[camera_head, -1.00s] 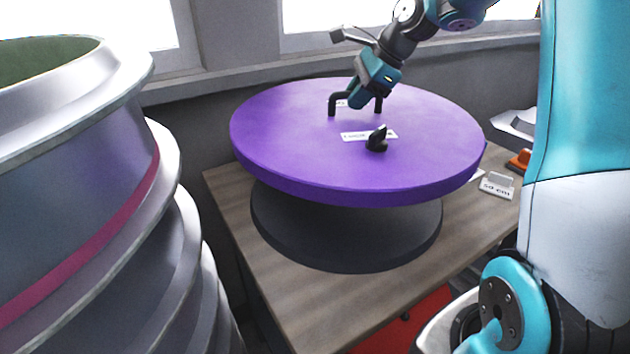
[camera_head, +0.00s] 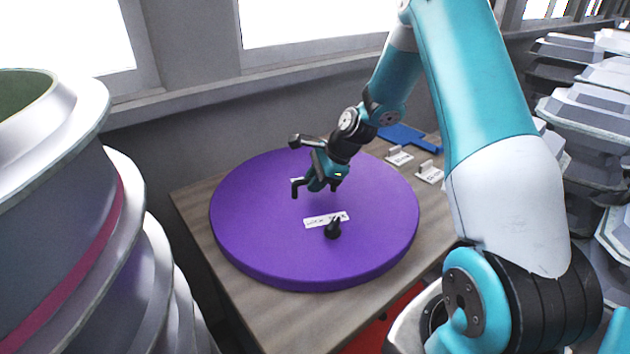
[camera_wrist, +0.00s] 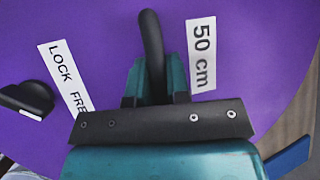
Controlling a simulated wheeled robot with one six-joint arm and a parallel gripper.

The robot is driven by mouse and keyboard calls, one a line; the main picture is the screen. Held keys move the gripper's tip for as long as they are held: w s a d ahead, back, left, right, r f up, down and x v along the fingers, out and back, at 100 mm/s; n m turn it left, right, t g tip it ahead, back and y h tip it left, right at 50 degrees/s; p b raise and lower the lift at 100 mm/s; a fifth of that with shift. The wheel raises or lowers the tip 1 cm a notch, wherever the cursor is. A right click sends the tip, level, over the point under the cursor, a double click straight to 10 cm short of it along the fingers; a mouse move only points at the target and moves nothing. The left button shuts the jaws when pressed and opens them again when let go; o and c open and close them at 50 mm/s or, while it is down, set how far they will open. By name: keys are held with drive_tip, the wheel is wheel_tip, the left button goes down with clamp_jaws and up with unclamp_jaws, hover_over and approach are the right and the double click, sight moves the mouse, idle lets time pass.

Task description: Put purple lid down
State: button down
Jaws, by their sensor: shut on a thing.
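The large round purple lid (camera_head: 260,225) is level and low over the wooden table (camera_head: 245,308); I cannot tell whether it touches it. No stand shows beneath its rim. My gripper (camera_head: 318,185) is shut on the black bar handle (camera_head: 296,187) near the lid's middle. In the wrist view my gripper's fingers (camera_wrist: 157,82) close on both sides of the handle (camera_wrist: 151,35). A black knob (camera_head: 333,230) sits beside a white "LOCK FREE" label (camera_wrist: 66,75). A "50 cm" label (camera_wrist: 201,55) lies right of the handle.
Ribbed grey moulds with a pink band (camera_head: 60,270) stand close on the left. Small label holders (camera_head: 399,156) and a blue item (camera_head: 408,137) lie on the table's far right. Stacked grey moulds (camera_head: 590,120) stand at the right. A wall with windows is behind.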

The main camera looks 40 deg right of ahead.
drive_tip(key=shift+f, duration=0.3)
drive_tip(key=shift+f, duration=0.1)
drive_tip(key=c, duration=1.1)
unclamp_jaws()
